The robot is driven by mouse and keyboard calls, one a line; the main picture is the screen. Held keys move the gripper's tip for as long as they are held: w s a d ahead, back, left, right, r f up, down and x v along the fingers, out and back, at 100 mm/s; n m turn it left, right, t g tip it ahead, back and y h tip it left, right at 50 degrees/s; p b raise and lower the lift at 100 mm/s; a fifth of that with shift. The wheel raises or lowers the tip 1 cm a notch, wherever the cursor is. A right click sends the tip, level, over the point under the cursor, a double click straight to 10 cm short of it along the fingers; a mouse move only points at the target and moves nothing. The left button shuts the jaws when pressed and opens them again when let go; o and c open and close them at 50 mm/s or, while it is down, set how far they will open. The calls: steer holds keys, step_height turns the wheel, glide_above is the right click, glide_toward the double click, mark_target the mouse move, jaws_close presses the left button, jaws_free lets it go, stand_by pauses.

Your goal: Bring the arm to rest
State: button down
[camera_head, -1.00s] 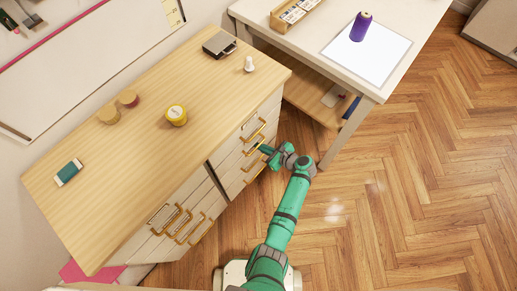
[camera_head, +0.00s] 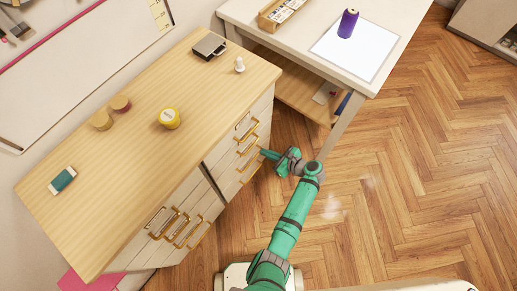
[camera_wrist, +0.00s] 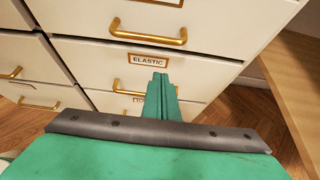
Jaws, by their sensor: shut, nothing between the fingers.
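My gripper (camera_head: 264,153) is at the end of the green arm, in front of the drawer fronts at the right end of the wooden-topped cabinet (camera_head: 110,185). In the wrist view its fingers (camera_wrist: 159,88) are together, with nothing between them. The drawers in view look closed. I cannot tell whether the fingertips touch the drawer front.
A white table (camera_head: 395,40) with a purple spool (camera_head: 347,23) stands to the right of the cabinet, its leg (camera_head: 335,135) near my arm. The wooden floor (camera_head: 420,190) at right is clear.

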steer(key=v, duration=0.7)
steer(key=shift+s+d, duration=0.2)
steer(key=shift+s, duration=0.05)
steer(key=s+a+f+n+h, duration=0.1)
steer(key=s+f+n+h, duration=0.3)
steer(key=s, duration=0.5)
steer(key=s+a+f+n+h, duration=0.2)
steer(key=s+n+h, duration=0.25)
steer(key=s, duration=0.45)
steer(key=s+a+r+n+t, duration=0.2)
steer(key=s+r+n, duration=0.2)
steer(key=r, duration=0.6)
steer(key=s+a+r+n+t, duration=0.3)
steer(key=r+n, duration=0.4)
steer(key=r, duration=0.4)
steer(key=s+a+r+n+t, duration=0.2)
steer(key=s+r+n, duration=0.2)
steer(key=r, duration=0.6)
steer(key=shift+s+a+r+n+t+h, duration=0.2)
steer(key=shift+s+a+n+t+h, duration=0.15)
steer(key=shift+n, duration=0.9)
